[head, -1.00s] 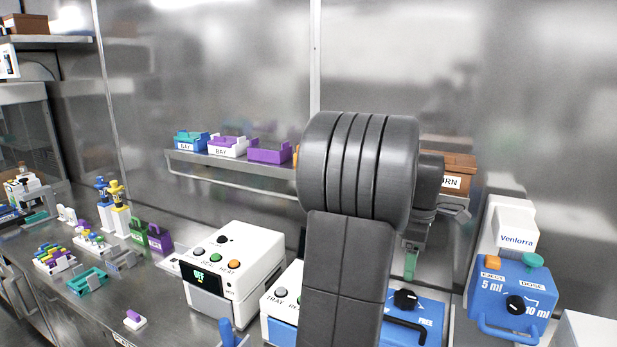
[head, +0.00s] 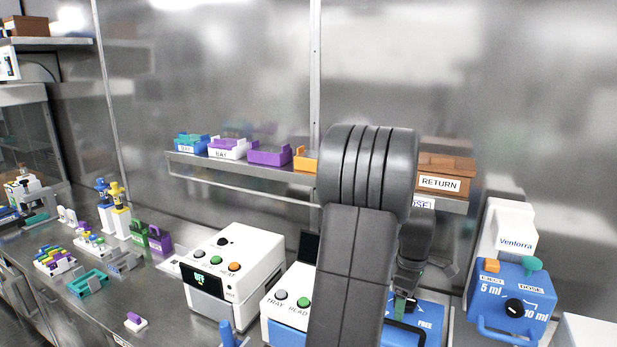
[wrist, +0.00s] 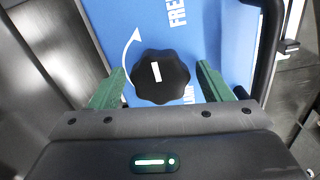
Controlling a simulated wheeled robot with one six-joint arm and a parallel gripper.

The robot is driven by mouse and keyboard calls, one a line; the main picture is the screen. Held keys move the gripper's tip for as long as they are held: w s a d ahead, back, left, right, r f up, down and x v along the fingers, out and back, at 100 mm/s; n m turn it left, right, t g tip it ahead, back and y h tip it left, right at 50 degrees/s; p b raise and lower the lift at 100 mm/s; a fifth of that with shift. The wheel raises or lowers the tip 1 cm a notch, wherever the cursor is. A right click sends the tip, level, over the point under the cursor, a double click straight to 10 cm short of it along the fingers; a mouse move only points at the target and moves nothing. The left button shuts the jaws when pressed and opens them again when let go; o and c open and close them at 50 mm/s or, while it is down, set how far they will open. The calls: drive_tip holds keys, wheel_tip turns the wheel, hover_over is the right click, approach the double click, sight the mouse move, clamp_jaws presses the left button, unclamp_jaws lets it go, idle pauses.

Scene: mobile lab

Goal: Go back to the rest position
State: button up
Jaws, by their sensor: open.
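My gripper (wrist: 160,85) is open in the wrist view, its two green fingers apart on either side of a black lobed knob (wrist: 160,78) with a white mark. I cannot tell how much height lies between the fingers and the knob. The knob is on a blue panel (wrist: 205,35) with a white curved arrow and partly hidden lettering. In the head view my arm stands in front of this blue device (head: 430,318) and covers much of it.
White button devices (head: 232,262) stand left of my arm. A wall shelf (head: 235,172) carries small bins and a brown RETURN box (head: 445,178). Racks and small parts, including a teal tray (head: 88,283), lie on the left bench.

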drive_tip(key=m, duration=1.5)
drive_tip(key=shift+m, duration=2.6)
drive_tip(key=shift+r, duration=0.1)
